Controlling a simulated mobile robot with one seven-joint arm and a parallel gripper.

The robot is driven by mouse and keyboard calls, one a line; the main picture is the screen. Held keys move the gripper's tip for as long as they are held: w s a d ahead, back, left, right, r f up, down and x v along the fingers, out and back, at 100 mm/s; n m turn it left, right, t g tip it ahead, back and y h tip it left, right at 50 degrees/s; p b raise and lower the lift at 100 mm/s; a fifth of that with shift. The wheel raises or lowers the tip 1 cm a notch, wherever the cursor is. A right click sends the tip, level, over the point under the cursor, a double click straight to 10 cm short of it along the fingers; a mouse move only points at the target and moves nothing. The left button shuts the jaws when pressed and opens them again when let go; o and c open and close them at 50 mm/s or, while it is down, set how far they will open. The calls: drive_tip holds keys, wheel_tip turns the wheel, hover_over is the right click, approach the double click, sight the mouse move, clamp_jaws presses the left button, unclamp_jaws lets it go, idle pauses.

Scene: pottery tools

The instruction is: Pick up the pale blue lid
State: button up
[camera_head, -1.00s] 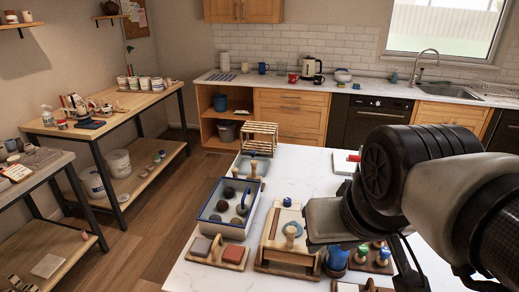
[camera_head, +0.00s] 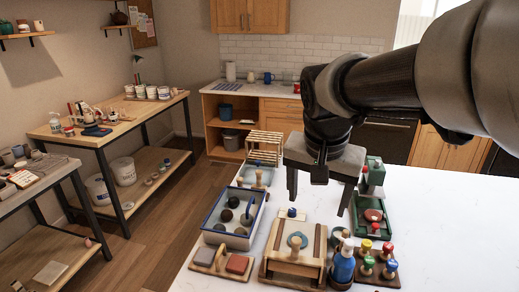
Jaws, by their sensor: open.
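My gripper (camera_head: 320,192) is open and points down above the table, behind the wooden box. Its two dark fingers are wide apart, and nothing shows between them.
A blue-rimmed tray (camera_head: 208,236) with dark round pieces stands left of the box. A blue bottle (camera_head: 343,266), a green stand (camera_head: 371,228) and a board of coloured knobs (camera_head: 377,272) stand to the right. The slatted wooden rack (camera_head: 264,146) is behind. The table's right side is clear.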

drive_tip(key=w+a+f+m+g, duration=0.1)
drive_tip(key=w+f+m, duration=0.25)
drive_tip(key=w, duration=0.45)
drive_tip(key=m+g+h, duration=0.1)
drive_tip(key=m+h, duration=0.1)
drive_tip(key=m, duration=0.1)
approach(297, 234)
drive_tip(key=shift+y, duration=0.3)
drive_tip(key=x, duration=0.4)
drive_tip(key=shift+w+d+p, duration=0.25)
drive_tip(key=shift+d+p, duration=0.05)
drive_tip(key=shift+d, duration=0.15)
drive_tip(key=shift+s+p+x, duration=0.2)
drive_tip(key=shift+p+x, duration=0.35)
drive_tip(key=shift+x, duration=2.15)
drive_tip(key=shift+a, duration=0.1)
drive_tip(key=c, duration=1.1)
